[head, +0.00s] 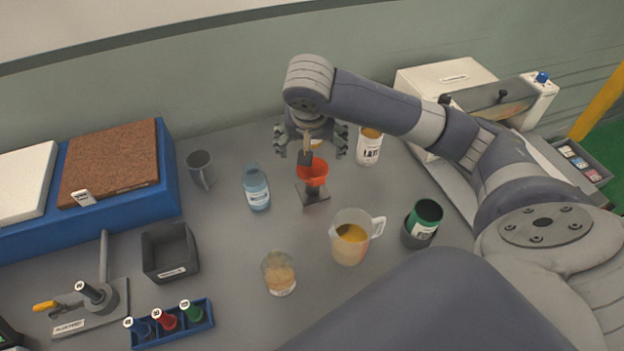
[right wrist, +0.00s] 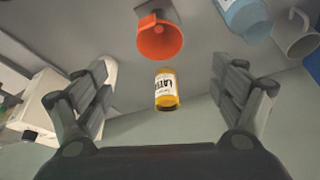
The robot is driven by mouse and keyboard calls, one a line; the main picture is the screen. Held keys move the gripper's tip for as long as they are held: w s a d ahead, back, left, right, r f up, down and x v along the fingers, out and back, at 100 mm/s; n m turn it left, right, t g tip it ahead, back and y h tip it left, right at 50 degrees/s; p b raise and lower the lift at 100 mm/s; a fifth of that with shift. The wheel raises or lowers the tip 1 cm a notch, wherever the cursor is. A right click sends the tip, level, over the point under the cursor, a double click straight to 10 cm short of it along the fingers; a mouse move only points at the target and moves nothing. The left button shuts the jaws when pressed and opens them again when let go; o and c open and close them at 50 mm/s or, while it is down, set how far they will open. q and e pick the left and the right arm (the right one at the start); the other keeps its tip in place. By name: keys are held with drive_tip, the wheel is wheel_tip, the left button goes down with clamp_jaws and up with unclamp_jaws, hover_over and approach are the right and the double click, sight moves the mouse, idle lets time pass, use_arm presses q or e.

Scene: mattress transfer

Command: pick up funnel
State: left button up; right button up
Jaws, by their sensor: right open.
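The orange-red funnel (head: 313,172) sits on a small stand with a dark square base (head: 313,194) near the middle of the table in the head view. In the right wrist view the funnel (right wrist: 160,40) is at the top middle, beyond the fingertips. My right gripper (head: 311,142) is open, with its fingers spread wide, on the wall side of the funnel. In the right wrist view the right gripper (right wrist: 160,78) has nothing held between its fingers. Part of the stand is hidden by the funnel. My left gripper is not in view.
A labelled jar (right wrist: 166,90) shows between the fingers in the wrist view.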

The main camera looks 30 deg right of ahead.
wheel_tip(320, 180, down, 4)
drive_tip(key=b, duration=0.3)
drive_tip(key=p, duration=0.1)
approach(312, 172)
drive_tip(key=shift+s+a+f, duration=0.1)
drive_tip(key=shift+s+f, duration=0.15)
drive_tip(key=shift+f, duration=0.25)
drive_tip(key=p+x, duration=0.1)
drive_tip(key=x, duration=0.3)
drive_tip(key=shift+s+f, duration=0.1)
drive_tip(key=shift+f, duration=0.15)
drive_tip(key=shift+w+f, duration=0.2)
drive_tip(key=shift+f, duration=0.25)
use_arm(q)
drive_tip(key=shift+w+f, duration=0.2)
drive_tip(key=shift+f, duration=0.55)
use_arm(e)
drive_tip(key=shift+s, duration=0.1)
drive_tip(key=c, duration=1)
